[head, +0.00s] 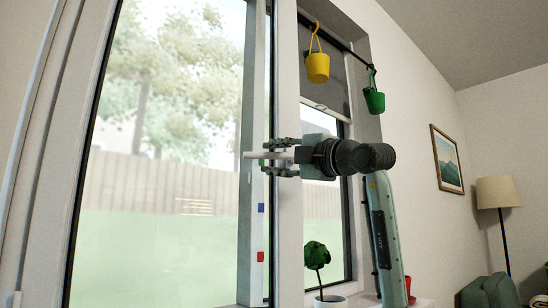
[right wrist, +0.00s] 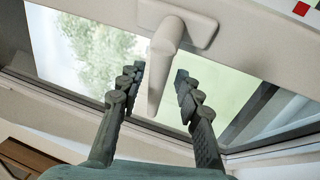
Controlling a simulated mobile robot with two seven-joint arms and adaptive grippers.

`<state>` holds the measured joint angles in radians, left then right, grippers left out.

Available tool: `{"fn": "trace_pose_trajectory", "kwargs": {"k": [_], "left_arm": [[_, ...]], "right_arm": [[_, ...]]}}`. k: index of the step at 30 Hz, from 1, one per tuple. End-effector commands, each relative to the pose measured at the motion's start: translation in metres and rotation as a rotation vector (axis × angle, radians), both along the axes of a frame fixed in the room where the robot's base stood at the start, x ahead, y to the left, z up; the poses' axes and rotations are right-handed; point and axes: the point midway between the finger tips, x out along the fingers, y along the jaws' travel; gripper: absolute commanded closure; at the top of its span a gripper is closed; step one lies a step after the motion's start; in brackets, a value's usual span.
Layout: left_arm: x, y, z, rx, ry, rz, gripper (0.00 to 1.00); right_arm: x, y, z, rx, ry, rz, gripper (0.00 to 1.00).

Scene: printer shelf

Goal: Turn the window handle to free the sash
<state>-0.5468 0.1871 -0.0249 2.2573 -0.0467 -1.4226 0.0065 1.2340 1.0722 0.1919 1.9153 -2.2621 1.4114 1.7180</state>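The white window handle (head: 250,155) sticks out level to the left in the head view, against the pale window frame (head: 288,215). My right gripper (head: 268,157) is at the handle, with one finger above it and one below. In the right wrist view the handle (right wrist: 160,65) hangs from its base plate (right wrist: 200,25) between the two fingers of my right gripper (right wrist: 159,80). Gaps show on both sides, so the gripper is open around the handle and not clamped on it. My left gripper is not in view.
A yellow bucket (head: 318,67) and a green bucket (head: 374,101) hang from a rod above my right arm. A potted plant (head: 316,258) stands on the sill below. Red and blue squares (head: 261,257) mark the frame. A lamp (head: 499,192) stands far right.

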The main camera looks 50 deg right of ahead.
Motion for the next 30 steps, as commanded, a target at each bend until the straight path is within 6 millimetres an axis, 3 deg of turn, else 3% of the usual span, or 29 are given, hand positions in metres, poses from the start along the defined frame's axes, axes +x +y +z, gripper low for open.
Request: {"fn": "trace_pose_trajectory", "kwargs": {"k": [7,11,21,30], "left_arm": [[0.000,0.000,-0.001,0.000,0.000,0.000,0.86],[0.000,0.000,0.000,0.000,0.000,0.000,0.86],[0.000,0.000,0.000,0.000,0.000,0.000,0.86],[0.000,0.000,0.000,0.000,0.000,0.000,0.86]], "right_arm": [[-0.003,0.000,0.001,-0.001,-0.003,-0.001,0.66],[-0.015,0.002,-0.002,-0.002,-0.003,-0.001,0.66],[-0.083,0.013,-0.015,-0.002,-0.004,-0.002,0.66],[-0.116,0.018,-0.022,-0.002,-0.002,-0.001,0.66]]}}
